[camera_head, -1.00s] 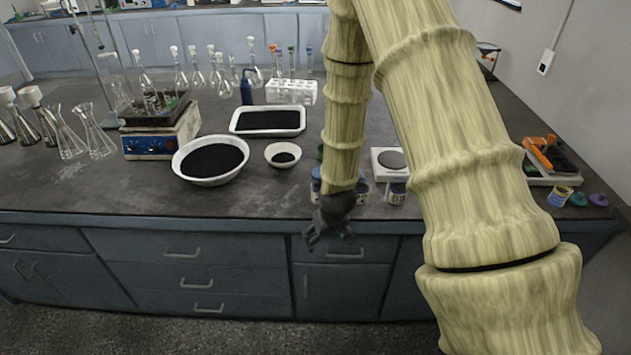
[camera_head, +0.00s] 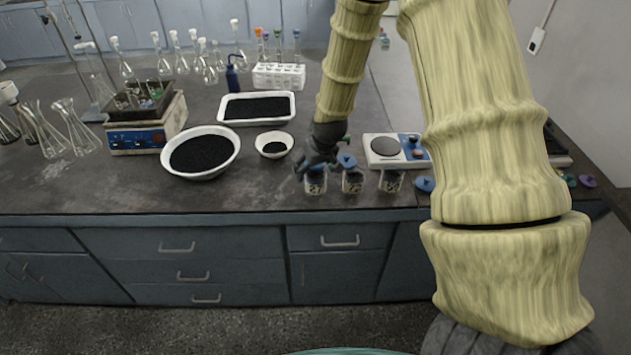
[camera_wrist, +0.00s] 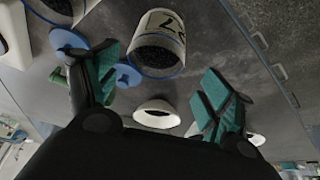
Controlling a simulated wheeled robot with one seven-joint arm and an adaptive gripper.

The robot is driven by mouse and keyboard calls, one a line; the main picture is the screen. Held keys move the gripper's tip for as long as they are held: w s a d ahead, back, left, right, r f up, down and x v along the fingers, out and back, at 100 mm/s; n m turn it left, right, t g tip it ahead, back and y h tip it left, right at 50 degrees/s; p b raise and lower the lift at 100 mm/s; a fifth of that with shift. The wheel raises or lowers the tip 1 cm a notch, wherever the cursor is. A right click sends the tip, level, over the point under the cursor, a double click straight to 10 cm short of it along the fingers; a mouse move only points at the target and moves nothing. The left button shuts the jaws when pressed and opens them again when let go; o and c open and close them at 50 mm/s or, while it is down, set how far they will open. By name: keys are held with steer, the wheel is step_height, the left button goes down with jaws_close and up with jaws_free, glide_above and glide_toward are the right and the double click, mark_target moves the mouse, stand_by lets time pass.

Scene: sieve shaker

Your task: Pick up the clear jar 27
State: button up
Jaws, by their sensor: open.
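Clear jar 27 (camera_head: 315,182), with dark contents and a pale label, stands at the bench's front edge, leftmost of three jars. Its number is small but looks like 27. In the wrist view a jar (camera_wrist: 161,47) with dark contents and a label starting with 2 lies just beyond the fingers. My gripper (camera_head: 318,165) is just above and behind the leftmost jar, partly over its top. In the wrist view my gripper (camera_wrist: 155,85) has its two teal-padded fingers spread wide with nothing between them.
Two similar jars stand to the right, the middle jar (camera_head: 352,182) and the right jar (camera_head: 391,182). Blue lids (camera_head: 425,184) lie nearby. A scale (camera_head: 384,149) stands behind; a small white bowl (camera_head: 274,145) and a larger black-filled bowl (camera_head: 202,153) are to the left.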

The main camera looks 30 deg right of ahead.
mark_target(313, 176)
steer(key=shift+w+f, duration=0.25)
steer(key=shift+f, duration=0.35)
steer(key=shift+w+d+f+p, duration=0.15)
steer(key=shift+f+p, duration=0.2)
steer(key=shift+f, duration=0.2)
steer(key=shift+w+d+f+p, duration=0.2)
steer(key=shift+f+p, duration=0.1)
steer(key=shift+f, duration=0.2)
steer(key=shift+w+d+f+p, duration=0.15)
steer(key=shift+f+p, duration=0.2)
steer(key=shift+f, duration=0.2)
steer(key=shift+x, duration=0.95)
steer(key=shift+c, duration=0.5)
steer(key=c, duration=1.1)
steer(key=shift+r, duration=0.2)
